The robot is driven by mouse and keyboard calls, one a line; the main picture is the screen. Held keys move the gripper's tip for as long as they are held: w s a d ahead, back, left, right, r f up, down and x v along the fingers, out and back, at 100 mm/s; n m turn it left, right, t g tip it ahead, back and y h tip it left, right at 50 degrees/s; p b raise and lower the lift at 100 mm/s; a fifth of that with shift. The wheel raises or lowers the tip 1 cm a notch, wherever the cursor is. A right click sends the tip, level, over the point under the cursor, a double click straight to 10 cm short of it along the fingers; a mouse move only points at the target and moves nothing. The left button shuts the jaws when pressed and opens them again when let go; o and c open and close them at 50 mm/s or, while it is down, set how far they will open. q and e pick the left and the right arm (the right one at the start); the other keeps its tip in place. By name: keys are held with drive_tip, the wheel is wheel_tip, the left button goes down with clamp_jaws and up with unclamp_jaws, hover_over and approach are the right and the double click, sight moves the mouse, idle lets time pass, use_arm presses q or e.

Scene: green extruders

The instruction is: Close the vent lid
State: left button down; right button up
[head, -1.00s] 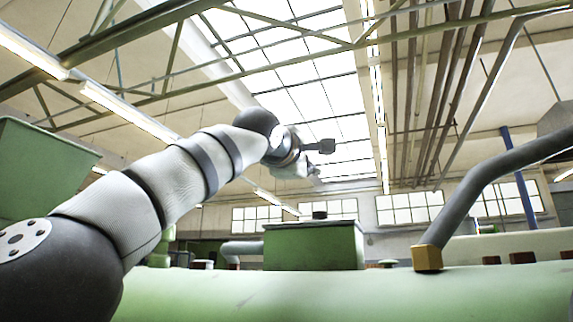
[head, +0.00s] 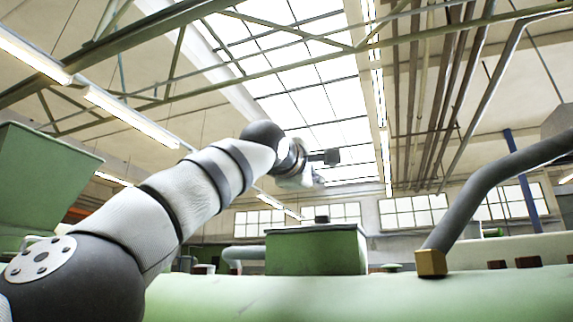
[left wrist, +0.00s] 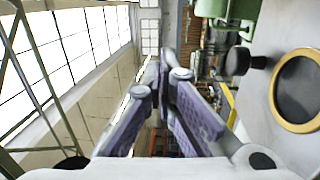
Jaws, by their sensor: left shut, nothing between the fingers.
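No part is plainly a vent lid. In the head view a green box (head: 316,252) with a dark flat top (head: 315,229) stands on the long green machine body; whether it is the vent cannot be told. In the left wrist view a round dark disc or opening (left wrist: 301,88) with a gold rim (left wrist: 275,100) sits at the right on a grey surface. My left gripper (head: 308,178) is raised above the green box in the picture, small and partly blurred. In the left wrist view its fingers (left wrist: 164,72) come together, shut and empty. My right gripper is not seen.
A thick grey pipe (head: 470,200) rises from a gold-coloured block (head: 431,263) on the right of the machine. A large green hopper-like part (head: 40,185) is at the left. Beside the rimmed disc is a dark knob-like part (left wrist: 237,61). The space around the gripper looks clear.

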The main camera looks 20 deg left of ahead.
use_arm(q)
drive_tip(key=s+a+f, duration=0.1)
drive_tip(key=s, duration=1)
drive_tip(key=shift+s+f, duration=0.2)
drive_tip(key=shift+s, duration=0.2)
